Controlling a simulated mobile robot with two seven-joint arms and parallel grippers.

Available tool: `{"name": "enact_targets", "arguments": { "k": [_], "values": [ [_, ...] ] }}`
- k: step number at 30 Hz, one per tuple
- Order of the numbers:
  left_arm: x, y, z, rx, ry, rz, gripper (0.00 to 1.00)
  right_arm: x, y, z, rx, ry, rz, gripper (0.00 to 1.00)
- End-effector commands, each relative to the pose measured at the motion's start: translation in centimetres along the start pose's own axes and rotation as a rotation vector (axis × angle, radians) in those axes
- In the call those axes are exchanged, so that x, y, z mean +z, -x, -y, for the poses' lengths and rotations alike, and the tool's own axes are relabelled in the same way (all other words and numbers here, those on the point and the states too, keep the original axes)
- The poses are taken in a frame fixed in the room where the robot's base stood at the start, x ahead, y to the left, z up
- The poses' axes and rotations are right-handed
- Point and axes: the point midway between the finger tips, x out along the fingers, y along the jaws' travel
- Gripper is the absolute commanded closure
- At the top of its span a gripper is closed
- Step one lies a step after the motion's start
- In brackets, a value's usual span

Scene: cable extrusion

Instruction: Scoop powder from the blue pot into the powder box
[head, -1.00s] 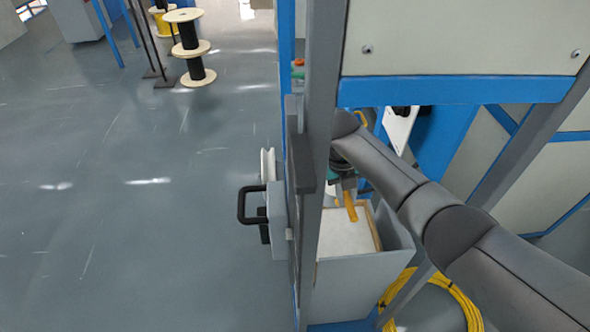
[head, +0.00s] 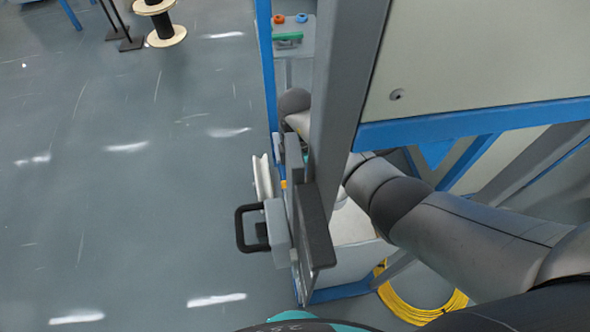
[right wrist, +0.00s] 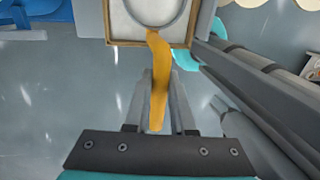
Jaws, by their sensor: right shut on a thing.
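In the right wrist view my right gripper (right wrist: 160,98) is shut on the orange handle of a scoop (right wrist: 158,70). The scoop's round rim reaches the top edge of that view, over a wood-framed box with pale powder (right wrist: 118,20). I cannot tell whether the scoop touches the powder or holds any. In the head view the powder box (head: 350,222) is partly hidden behind my right arm and the grey post. My right gripper is hidden there. My left gripper is not in view. I cannot make out the blue pot for certain.
A grey upright post (head: 348,90) stands close in front of my right arm. A black handle (head: 250,228) juts out on the machine's left side. A yellow cable coil (head: 425,305) lies on the floor. A small stand with a green item (head: 288,37) is behind.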

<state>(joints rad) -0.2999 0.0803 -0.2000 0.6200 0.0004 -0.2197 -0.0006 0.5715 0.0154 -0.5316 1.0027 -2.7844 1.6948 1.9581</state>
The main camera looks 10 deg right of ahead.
Motion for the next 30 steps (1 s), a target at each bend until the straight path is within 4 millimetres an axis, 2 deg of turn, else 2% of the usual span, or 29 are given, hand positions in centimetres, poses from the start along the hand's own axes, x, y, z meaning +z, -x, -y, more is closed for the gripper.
{"name": "enact_targets", "arguments": {
  "k": [5, 15, 18, 30],
  "values": [
    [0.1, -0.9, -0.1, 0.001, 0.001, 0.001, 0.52, 0.0, -0.9, -0.1, -0.001, -0.016, -0.002, 1.0],
    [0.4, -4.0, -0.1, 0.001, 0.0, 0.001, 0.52, 0.0, -3.9, -0.6, 0.0, -0.014, -0.005, 1.0],
    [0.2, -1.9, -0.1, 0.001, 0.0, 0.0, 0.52, 0.3, -2.8, -0.1, 0.034, -0.008, -0.04, 1.0],
    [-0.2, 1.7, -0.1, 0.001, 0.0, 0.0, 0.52, 1.5, -1.7, 1.6, 0.198, 0.022, -0.202, 1.0]
  ]
}}
